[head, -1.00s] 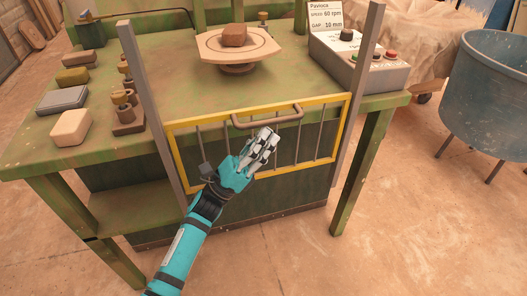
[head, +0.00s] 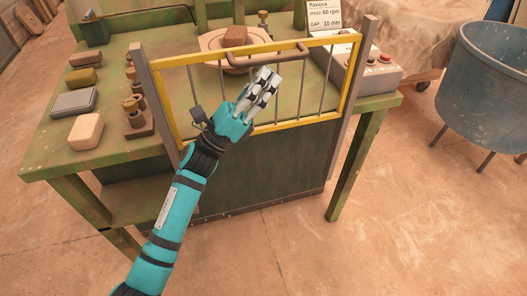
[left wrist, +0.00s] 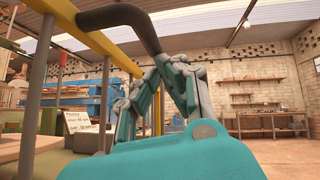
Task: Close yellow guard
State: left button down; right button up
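The yellow guard (head: 200,56) is a barred frame between two grey posts. In the head view its upper part stands above the tabletop edge and its lower bar crosses the press front. Its dark handle (head: 268,59) is on the top bar; the handle also shows in the left wrist view (left wrist: 118,14). My left gripper (head: 263,86) is in front of the bars, just under the handle. In the left wrist view its fingers (left wrist: 166,62) come together at the tips by the handle's end. I cannot tell whether they pinch it. My right gripper is out of view.
A round plate (head: 211,42) with a brown block (head: 235,35) sits behind the guard. A grey control box (head: 372,75) is right of it. Several blocks lie on the green table (head: 55,150) at left. A blue-grey drum (head: 487,85) stands at right.

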pick_arm(q)
jog(key=shift+a+r+p, duration=0.15)
jog(key=shift+r+p, duration=0.2)
jog(key=shift+r, duration=0.95)
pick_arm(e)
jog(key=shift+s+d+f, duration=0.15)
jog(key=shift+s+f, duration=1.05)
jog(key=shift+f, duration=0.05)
